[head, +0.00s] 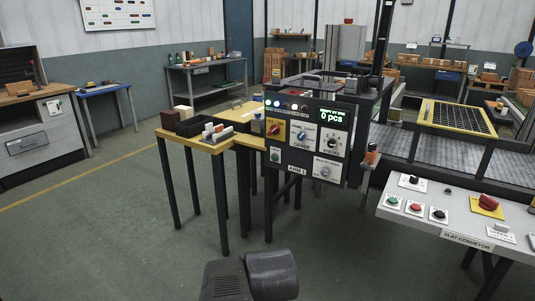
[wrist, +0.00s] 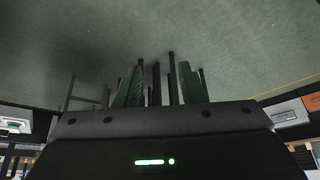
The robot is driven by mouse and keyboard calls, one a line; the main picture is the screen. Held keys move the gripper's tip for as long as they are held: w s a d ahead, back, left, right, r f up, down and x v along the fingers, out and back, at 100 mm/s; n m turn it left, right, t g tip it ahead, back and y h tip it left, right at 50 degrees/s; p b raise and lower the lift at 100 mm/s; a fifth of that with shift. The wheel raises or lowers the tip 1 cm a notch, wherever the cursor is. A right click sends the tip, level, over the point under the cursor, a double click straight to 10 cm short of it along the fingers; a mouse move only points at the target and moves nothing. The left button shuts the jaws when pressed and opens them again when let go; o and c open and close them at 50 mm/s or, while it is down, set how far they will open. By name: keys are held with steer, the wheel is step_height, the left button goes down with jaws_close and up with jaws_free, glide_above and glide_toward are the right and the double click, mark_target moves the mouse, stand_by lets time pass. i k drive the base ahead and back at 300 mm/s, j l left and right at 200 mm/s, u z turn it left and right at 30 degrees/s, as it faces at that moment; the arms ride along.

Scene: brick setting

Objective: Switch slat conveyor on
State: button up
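The slat conveyor's control panel (head: 455,212) is a pale sloping board at the lower right of the head view, with a "SLAT CONVEYOR" label (head: 468,240). It carries a green button (head: 393,201), a red button (head: 415,207), a black control (head: 438,214) and a black knob (head: 413,181). A large red switch (head: 487,203) sits on a yellow plate to their right. My gripper (wrist: 158,85) shows in the wrist view with its two green fingers apart and nothing between them. It is hidden in the head view and is not seen touching the panel.
A second control box (head: 306,138) marked "ARM 1" reads "0 pcs" and stands left of the conveyor (head: 400,148). A yellow-topped table (head: 232,117) holds small blocks and bins. The green floor (head: 120,235) in front is clear.

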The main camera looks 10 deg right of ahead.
mark_target(487, 203)
steer(key=z, duration=1.8)
